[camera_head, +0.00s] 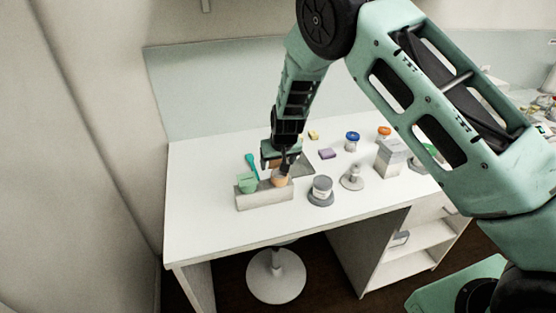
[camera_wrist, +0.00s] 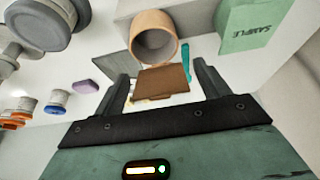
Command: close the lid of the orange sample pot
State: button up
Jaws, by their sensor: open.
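The orange sample pot (camera_head: 279,181) stands at the right end of a pale block on the white table. In the wrist view its round mouth (camera_wrist: 153,22) is open and uncovered. A brown-orange square lid (camera_wrist: 163,78) stands apart from the mouth, on the gripper side. My gripper (camera_wrist: 161,72) is open, with one finger on each side of the lid; I see no clear contact. In the head view my gripper (camera_head: 285,165) is right over the pot's back side and partly hides it, and the lid cannot be made out there.
A green pot marked SAMPLE (camera_wrist: 252,22) is beside the orange one on the block (camera_head: 263,198). A teal spatula (camera_head: 251,164) is behind them. A lidded grey jar (camera_head: 321,186), a purple block (camera_head: 327,153) and a blue-lidded jar (camera_head: 352,138) stand to the right. The table's front left is clear.

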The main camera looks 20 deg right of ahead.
jog(key=c, duration=1)
